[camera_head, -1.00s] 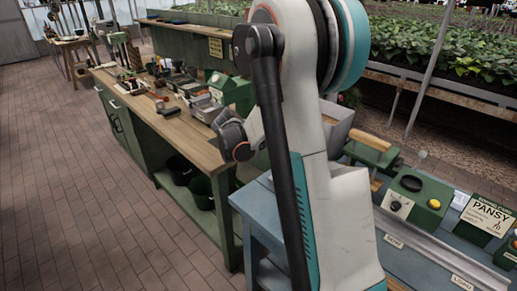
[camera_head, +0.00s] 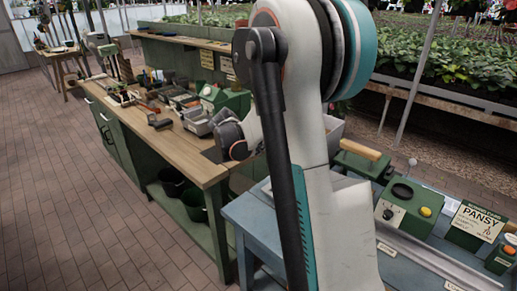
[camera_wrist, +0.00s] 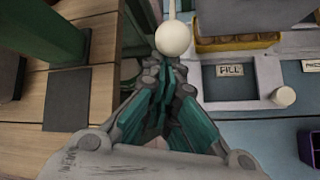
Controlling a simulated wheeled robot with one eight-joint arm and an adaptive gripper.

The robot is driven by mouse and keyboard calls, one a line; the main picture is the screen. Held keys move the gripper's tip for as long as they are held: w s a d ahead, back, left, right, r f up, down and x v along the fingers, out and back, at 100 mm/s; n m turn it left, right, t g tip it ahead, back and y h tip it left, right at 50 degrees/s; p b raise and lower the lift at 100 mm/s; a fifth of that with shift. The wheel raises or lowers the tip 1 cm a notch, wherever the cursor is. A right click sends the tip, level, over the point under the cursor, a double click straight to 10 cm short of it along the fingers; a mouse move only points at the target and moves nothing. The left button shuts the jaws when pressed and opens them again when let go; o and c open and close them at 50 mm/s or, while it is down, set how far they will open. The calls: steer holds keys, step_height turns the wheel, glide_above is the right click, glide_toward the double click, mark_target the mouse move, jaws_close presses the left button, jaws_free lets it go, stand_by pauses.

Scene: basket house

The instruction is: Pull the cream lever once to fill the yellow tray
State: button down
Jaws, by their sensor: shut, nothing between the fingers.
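In the wrist view a cream ball knob (camera_wrist: 173,38) on a thin stem stands just beyond the tips of my gripper (camera_wrist: 164,72). My fingers are together and hold nothing; whether they touch the ball I cannot tell. The yellow tray (camera_wrist: 236,43), with a row of cells, lies to the right of the ball, partly under a grey box. A plate marked FILL (camera_wrist: 230,70) is below the tray, and a second pale round knob (camera_wrist: 283,96) is right of it. In the head view my arm hides the fingers and the tray.
A wooden-topped bench (camera_head: 175,150) with tools and boxes runs along the left. A blue bench (camera_head: 248,216) is at the front. On the right stand a green box with a yellow button (camera_head: 426,211) and a PANSY sign (camera_head: 477,222). The brick floor at left is clear.

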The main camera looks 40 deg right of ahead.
steer(key=d+r+y+p, duration=0.1)
steer(key=r+p, duration=0.1)
steer(key=d+r+y+p, duration=0.1)
steer(key=r+y+p, duration=0.1)
steer(key=r+p, duration=0.1)
steer(key=d+r+y+p, duration=0.2)
steer(key=p, duration=0.1)
steer(key=shift+w+r+g, duration=0.1)
steer(key=shift+r+g, duration=0.2)
steer(key=shift+r, duration=0.05)
steer(key=d+r+y+p, duration=0.4)
steer(key=d+y+p, duration=0.1)
steer(key=d, duration=0.4)
steer(key=shift+w+d+r+m+p, duration=0.2)
steer(key=shift+w+r+m+p, duration=0.15)
steer(key=shift+w+m, duration=0.1)
steer(key=shift+d, duration=0.15)
